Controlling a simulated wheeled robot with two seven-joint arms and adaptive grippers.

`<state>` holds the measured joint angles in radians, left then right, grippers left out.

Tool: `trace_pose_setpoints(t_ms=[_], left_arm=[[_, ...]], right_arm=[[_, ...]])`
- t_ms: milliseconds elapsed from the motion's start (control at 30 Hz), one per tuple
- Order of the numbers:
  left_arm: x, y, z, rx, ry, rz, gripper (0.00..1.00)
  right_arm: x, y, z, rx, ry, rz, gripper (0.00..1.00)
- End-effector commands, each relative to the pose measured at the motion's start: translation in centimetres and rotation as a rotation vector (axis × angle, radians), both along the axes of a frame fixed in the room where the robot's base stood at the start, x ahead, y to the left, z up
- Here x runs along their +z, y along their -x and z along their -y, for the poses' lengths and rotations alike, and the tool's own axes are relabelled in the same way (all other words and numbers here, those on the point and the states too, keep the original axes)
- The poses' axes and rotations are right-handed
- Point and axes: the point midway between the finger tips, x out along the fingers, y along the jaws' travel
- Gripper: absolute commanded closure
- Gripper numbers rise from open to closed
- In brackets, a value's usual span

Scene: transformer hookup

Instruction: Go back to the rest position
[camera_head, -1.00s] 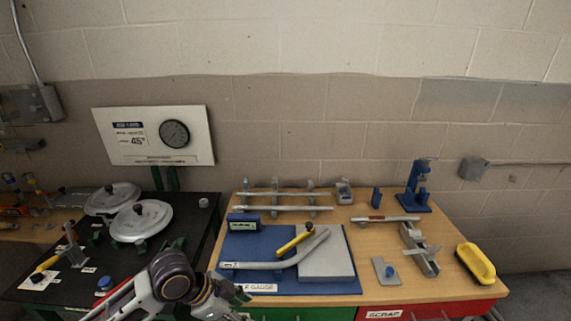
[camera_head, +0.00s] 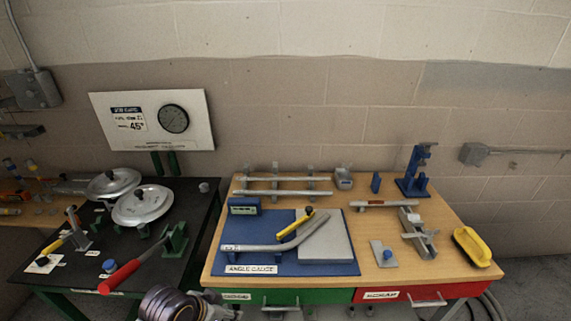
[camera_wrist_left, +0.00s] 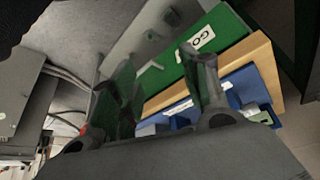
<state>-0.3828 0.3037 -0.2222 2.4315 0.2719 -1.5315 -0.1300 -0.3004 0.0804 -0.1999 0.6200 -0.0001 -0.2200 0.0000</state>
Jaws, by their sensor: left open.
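My left arm (camera_head: 172,303) shows at the bottom of the head view, in front of the benches and low. Its fingertips are cut off by the lower edge there. In the left wrist view my left gripper (camera_wrist_left: 160,85) is open with nothing between its fingers. Behind the fingers are the green drawer front (camera_wrist_left: 222,35) and the wooden bench edge (camera_wrist_left: 264,70). The gripper is apart from the bench items. My right gripper is not in view.
The wooden bench (camera_head: 415,280) holds a blue angle gauge board (camera_head: 290,268) with a bent grey pipe (camera_head: 265,247). The black bench (camera_head: 75,270) on the left carries a bender with a red handle (camera_head: 120,277). A yellow-handled tool (camera_head: 472,248) lies at the right.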

Motion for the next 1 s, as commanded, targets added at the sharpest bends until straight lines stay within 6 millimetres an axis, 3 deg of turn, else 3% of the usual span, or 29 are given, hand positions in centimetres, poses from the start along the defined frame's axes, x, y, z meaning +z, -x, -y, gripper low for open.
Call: trace_pose_setpoints(t_ms=[300, 667, 1000], left_arm=[[-1.9, 2.7, -3.7, 0.236, -0.042, -0.069, 0.54], [-3.1, 5.1, -6.5, 0.394, -0.086, -0.122, 0.54], [-7.1, 4.0, -6.2, 0.384, -0.089, -0.132, 0.54]], right_arm=[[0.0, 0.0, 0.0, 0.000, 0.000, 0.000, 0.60], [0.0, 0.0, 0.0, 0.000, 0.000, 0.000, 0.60], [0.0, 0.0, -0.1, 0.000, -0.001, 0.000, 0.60]])
